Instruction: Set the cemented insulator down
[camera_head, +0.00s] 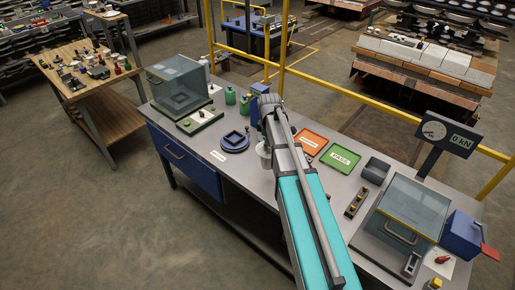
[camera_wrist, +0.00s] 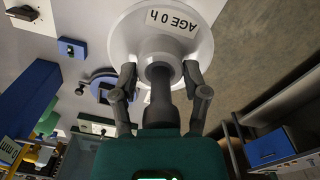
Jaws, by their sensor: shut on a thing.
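The cemented insulator (camera_wrist: 145,28) fills the upper middle of the wrist view, a white disc with a label reading "AGE 0 h" upside down. My gripper (camera_wrist: 160,78) is shut on its narrower neck, one finger on each side. In the head view a white part of the insulator (camera_head: 264,153) shows just left of my arm, over the grey workbench (camera_head: 213,178). My arm hides most of the gripper there. Whether the insulator's underside touches anything cannot be told.
A blue round fixture (camera_head: 234,141) lies left of the insulator. A red-orange tray (camera_head: 309,142) and a green tray (camera_head: 340,159) are to the right. Clear-walled boxes stand at the left (camera_head: 180,88) and right (camera_head: 408,211). A yellow rail (camera_head: 350,92) runs behind.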

